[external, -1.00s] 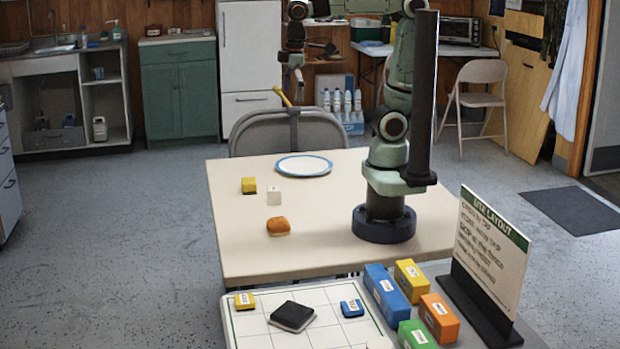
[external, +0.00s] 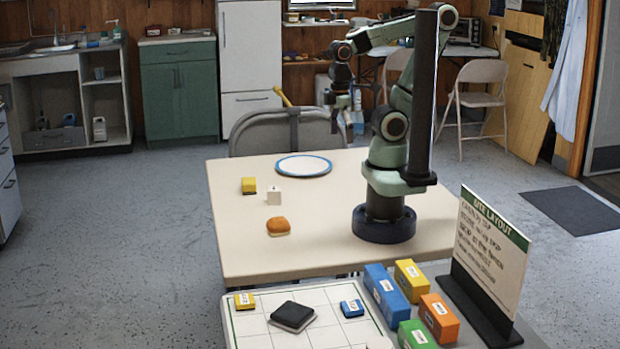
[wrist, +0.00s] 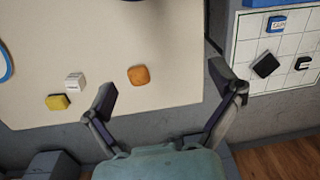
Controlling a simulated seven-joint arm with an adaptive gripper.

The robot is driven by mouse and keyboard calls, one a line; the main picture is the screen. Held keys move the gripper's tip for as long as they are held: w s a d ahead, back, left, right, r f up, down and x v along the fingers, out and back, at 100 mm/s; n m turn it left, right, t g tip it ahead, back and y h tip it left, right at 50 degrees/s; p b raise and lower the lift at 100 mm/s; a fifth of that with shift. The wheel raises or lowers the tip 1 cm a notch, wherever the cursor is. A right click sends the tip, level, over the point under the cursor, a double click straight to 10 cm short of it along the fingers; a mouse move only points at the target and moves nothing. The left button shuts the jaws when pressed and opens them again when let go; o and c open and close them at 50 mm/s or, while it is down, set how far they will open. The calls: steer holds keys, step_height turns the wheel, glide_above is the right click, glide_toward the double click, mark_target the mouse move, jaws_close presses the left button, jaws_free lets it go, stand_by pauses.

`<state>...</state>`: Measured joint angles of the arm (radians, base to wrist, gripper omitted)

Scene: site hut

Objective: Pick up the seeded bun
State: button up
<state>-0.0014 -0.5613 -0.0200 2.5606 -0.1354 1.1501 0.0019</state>
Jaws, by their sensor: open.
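The seeded bun (external: 278,227) is a small orange-brown bun with a paler base, on the cream table near its front left in the external view. In the wrist view the bun (wrist: 138,75) lies ahead of my gripper (wrist: 170,90), slightly left of the midline between the fingers. My gripper is open and empty, well above the table. Nothing covers the bun in either view.
On the table (external: 320,240) are a white cube (external: 274,197), a yellow block (external: 249,186) and a blue-rimmed plate (external: 304,166). A grid board (external: 268,340) with small blocks stands in front. A sign (external: 490,240) is at right. Table space around the bun is clear.

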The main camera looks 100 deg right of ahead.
glide_above(278, 219)
steer(key=shift+h, duration=0.4)
step_height(278, 219, down, 18)
steer(key=shift+d, duration=0.15)
step_height(278, 219, down, 7)
steer(key=shift+r, duration=0.2)
steer(key=c, duration=1.2)
